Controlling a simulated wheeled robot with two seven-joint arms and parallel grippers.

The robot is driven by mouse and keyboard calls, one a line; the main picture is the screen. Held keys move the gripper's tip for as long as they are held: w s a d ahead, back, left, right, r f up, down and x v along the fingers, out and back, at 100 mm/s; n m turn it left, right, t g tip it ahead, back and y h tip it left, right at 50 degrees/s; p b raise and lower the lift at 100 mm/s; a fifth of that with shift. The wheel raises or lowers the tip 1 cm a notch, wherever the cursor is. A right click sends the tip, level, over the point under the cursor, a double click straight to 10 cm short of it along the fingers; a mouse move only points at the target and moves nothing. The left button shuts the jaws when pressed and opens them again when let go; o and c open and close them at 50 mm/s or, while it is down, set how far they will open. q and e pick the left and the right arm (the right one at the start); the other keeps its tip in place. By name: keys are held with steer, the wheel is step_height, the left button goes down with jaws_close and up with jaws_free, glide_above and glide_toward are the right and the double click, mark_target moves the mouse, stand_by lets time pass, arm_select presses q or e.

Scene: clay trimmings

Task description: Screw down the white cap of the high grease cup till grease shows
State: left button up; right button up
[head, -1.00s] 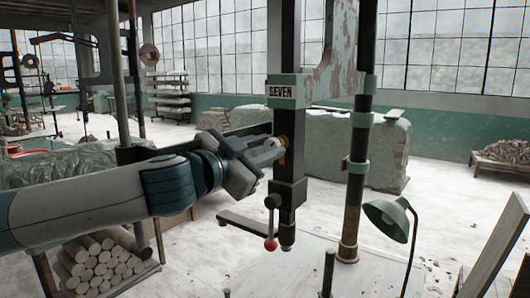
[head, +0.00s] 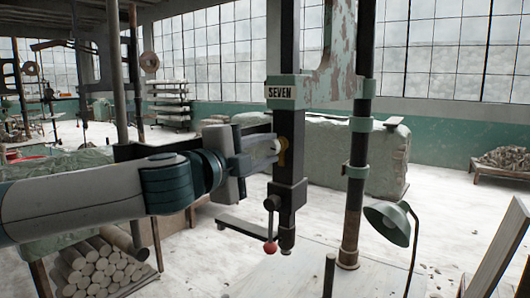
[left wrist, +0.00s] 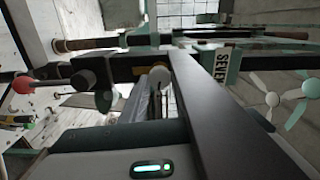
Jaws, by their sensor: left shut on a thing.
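The grease cup (head: 284,151) is a small brass-yellow fitting on the side of the dark machine column, below the SEVEN plate (head: 280,92). Its white cap (head: 275,148) faces left, toward my left arm. My left gripper (head: 268,148) reaches in from the left and is shut on the cap, its fingers partly hiding it. In the left wrist view the white cap (left wrist: 160,77) shows beside a long dark finger, with a bit of brass (left wrist: 140,69) behind it. I cannot make out any grease. My right gripper is in neither view.
A lever with a red ball (head: 270,247) hangs below the cup. A green lamp (head: 389,222) and a second upright post (head: 356,200) stand to the right. Stacked clay rolls (head: 100,266) lie low at the left.

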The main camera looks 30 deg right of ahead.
arm_select(q)
steer(key=shift+m, duration=1.5)
steer(key=o, duration=1.1)
steer(key=shift+c, duration=0.2)
steer(key=shift+r+b, duration=0.1)
steer(key=shift+b, duration=0.2)
